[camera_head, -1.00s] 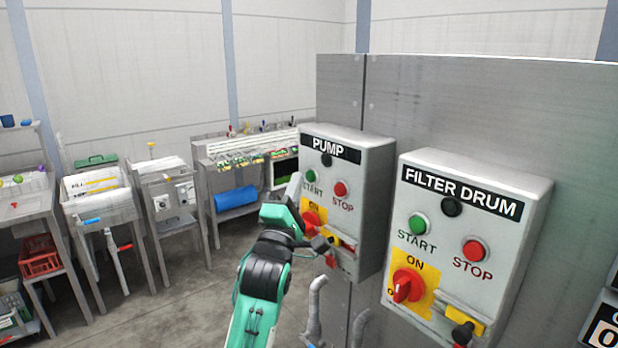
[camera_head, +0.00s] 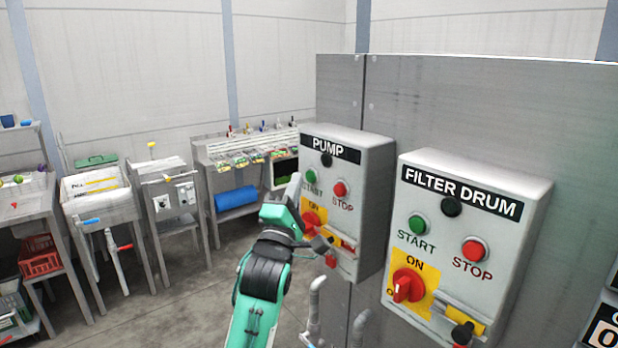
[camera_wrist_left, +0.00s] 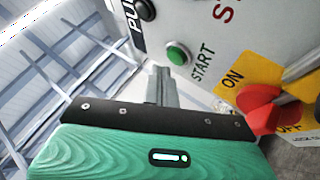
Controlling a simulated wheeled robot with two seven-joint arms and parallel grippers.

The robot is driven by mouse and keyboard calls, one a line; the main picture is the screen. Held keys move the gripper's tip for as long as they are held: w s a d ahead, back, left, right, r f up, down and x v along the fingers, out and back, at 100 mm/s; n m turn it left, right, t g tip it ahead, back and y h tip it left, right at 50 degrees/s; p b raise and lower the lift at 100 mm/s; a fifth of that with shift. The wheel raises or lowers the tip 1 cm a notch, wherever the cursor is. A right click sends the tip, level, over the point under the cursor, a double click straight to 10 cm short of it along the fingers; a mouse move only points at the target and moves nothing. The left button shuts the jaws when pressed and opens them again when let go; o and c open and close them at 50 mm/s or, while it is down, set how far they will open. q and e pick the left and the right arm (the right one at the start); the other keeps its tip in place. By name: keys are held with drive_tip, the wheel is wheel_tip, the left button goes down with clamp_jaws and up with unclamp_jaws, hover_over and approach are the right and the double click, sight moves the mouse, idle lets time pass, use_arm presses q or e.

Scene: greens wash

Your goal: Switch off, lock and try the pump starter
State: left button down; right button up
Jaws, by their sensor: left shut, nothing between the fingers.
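The grey PUMP starter box (camera_head: 375,175) hangs on the cabinet. It has a green START button (camera_head: 310,177), a red STOP button (camera_head: 340,189) and a red rotary switch (camera_head: 311,220) on a yellow plate. The switch also shows in the left wrist view (camera_wrist_left: 262,108), but I cannot tell whether it points to ON or OFF. A yellow piece with a dark knob (camera_head: 320,243) is beside it, partly behind my arm. My left gripper (camera_head: 296,184) is shut and empty, its fingertips close to START in the left wrist view (camera_wrist_left: 160,84). Contact is unclear. My right gripper is out of view.
A similar FILTER DRUM box (camera_head: 525,205) stands close on the right, its red switch (camera_head: 407,287) beside another yellow piece. Grey bent bars (camera_head: 316,300) stand below the PUMP box. Benches and carts line the left wall. The floor (camera_head: 170,310) on the left is clear.

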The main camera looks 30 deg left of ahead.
use_arm(q)
drive_tip(key=shift+w, duration=0.15)
idle(0.7)
drive_tip(key=shift+w+d, duration=0.15)
drive_tip(key=shift+w, duration=0.1)
drive_tip(key=shift+w+d, duration=0.15)
drive_tip(key=shift+w, duration=0.25)
idle(0.7)
drive_tip(key=shift+s, duration=0.1)
drive_tip(key=shift+s+a, duration=0.3)
drive_tip(key=shift+s, duration=0.4)
drive_tip(key=shift+p, duration=0.3)
drive_tip(key=shift+s+a+p, duration=0.1)
drive_tip(key=shift+s+a, duration=0.2)
drive_tip(key=shift+s, duration=0.45)
drive_tip(key=shift+s+a+p, duration=0.15)
drive_tip(key=shift+s+a, duration=0.2)
drive_tip(key=shift+s, duration=0.45)
drive_tip(key=shift+s+a+p, duration=0.1)
drive_tip(key=shift+s+a, duration=0.2)
drive_tip(key=shift+s, duration=0.45)
